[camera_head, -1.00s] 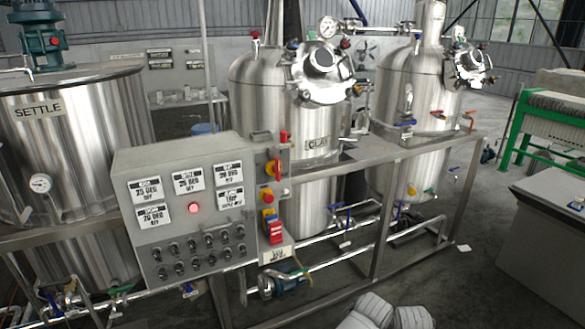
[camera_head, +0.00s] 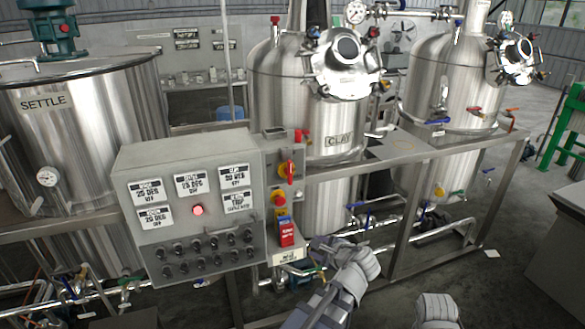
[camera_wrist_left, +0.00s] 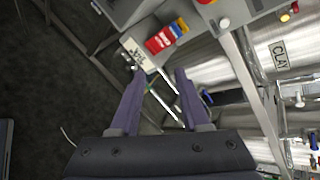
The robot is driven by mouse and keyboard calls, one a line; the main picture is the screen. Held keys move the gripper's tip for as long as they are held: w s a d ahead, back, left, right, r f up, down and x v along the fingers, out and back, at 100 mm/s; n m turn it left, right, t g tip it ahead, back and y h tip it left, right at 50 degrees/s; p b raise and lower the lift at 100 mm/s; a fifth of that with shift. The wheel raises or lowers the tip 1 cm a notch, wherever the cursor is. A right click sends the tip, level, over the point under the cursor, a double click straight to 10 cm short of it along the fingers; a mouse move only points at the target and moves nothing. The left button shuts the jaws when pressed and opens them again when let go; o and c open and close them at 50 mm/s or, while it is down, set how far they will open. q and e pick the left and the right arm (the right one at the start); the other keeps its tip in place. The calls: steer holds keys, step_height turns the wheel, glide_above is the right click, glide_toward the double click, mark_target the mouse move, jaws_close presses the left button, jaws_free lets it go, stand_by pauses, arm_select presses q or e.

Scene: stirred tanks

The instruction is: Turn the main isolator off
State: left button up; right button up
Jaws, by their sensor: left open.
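A red rotary handle on a yellow plate (camera_head: 290,172), which looks like the main isolator, is on the narrow grey panel right of the control box. The handle stands roughly upright. Below it are a red button on yellow (camera_head: 278,199) and a red block with blue and yellow parts (camera_head: 286,234), which also shows in the left wrist view (camera_wrist_left: 160,41). My left gripper (camera_head: 318,243) is just right of the red block and below the handle. In the left wrist view its two fingers (camera_wrist_left: 158,73) are apart with nothing gripped.
The grey control box (camera_head: 190,205) has labels, a lit red lamp and several knobs. A steel frame rail (camera_head: 420,160) runs right of the panel, with pipes and valves below. The steel CLAY tank (camera_head: 335,125) stands behind. A white label plate (camera_wrist_left: 138,54) hangs under the red block.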

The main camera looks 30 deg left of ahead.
mark_target(291, 173)
arm_select(q)
steer(key=w+a+r+m+t+y+p, duration=0.1)
steer(key=w+a+r+m+t+y, duration=0.2)
steer(key=r+m, duration=0.35)
steer(key=w+a+r+m+t+y+p, duration=0.1)
steer(key=w+a+r+m+t, duration=0.15)
steer(key=a+r+m, duration=0.45)
steer(key=shift+n+g, duration=0.25)
steer(key=shift+n, duration=0.5)
steer(key=shift+w+d+r+x, duration=0.1)
steer(key=shift+r+x, duration=0.05)
steer(key=shift+x, duration=1)
steer(key=shift+w+d+r+x, duration=0.1)
steer(key=shift+w+x, duration=0.05)
steer(key=shift+x, duration=0.95)
steer(key=shift+w+d+r+x, duration=0.1)
steer(key=shift+r+x, duration=0.05)
steer(key=shift+x, duration=1)
jaws_close()
